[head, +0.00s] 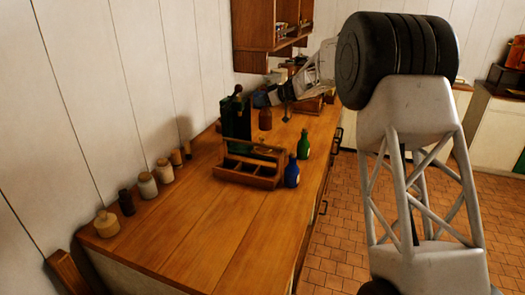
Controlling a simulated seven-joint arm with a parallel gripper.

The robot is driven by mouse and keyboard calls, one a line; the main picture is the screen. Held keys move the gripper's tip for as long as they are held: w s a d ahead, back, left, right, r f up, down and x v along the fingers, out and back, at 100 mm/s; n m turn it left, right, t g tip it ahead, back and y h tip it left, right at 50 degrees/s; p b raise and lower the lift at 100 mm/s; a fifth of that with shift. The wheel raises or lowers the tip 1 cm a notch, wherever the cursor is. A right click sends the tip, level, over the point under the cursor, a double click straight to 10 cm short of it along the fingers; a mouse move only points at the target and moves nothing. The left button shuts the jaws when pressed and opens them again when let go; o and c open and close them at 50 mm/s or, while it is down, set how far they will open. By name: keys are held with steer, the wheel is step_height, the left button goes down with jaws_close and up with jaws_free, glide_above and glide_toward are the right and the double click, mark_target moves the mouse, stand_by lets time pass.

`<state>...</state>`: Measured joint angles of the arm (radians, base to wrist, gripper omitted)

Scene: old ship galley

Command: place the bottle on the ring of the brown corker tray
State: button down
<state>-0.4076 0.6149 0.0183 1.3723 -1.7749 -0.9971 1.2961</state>
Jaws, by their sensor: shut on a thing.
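My gripper (266,101) is small and far off in the head view, above the far part of the wooden counter. It appears shut on a reddish-brown bottle (265,119), which hangs roughly upright below it. I cannot tell whether the bottle's base touches anything. A brown wooden piece (311,105) stands to the right behind the gripper, partly hidden by my arm; it may be the brown corker tray, but its ring cannot be made out. A dark green upright stand (236,122) is just left of the bottle.
A wooden compartment caddy (247,176) sits mid-counter, with a blue bottle (292,172) and a green bottle (304,145) beside it. Several small jars (148,186) line the wall. A wall cabinet (262,32) hangs above. The front counter (190,235) is clear.

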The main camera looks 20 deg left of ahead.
steer(key=shift+w+a+f+n+g, duration=0.1)
steer(key=shift+a+n+g, duration=0.35)
steer(key=shift+a, duration=0.3)
step_height(320, 180, down, 6)
steer(key=shift+f, duration=0.15)
stand_by(0.5)
steer(key=shift+f, duration=1.95)
steer(key=c, duration=0.8)
jaws_free()
